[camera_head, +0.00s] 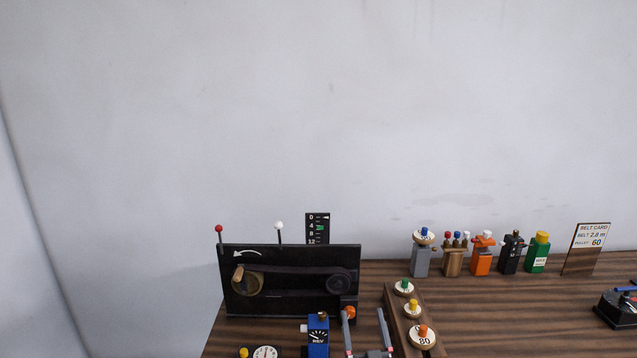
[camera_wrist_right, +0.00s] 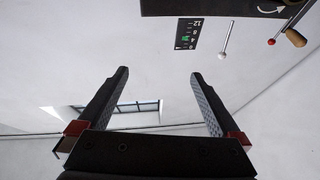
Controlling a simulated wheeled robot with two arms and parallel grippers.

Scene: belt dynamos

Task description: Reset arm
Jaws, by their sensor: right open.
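My right gripper (camera_head: 364,318) shows at the bottom centre of the head view, pointing up, its two fingers apart with nothing between them. In the right wrist view the same gripper (camera_wrist_right: 158,76) is open and empty against the pale wall. It is just right of a blue box (camera_head: 318,338) with a dial and in front of the black belt panel (camera_head: 292,290). An orange knob shows beside its left finger. My left gripper is in neither view.
A wooden rack (camera_head: 392,308) with several pulleys stands just right of my right gripper. Along the back are a grey post (camera_head: 421,262), an orange block (camera_head: 481,262), a green bottle (camera_head: 538,254) and a belt card (camera_head: 586,250). Bare table (camera_head: 520,315) lies right of the rack.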

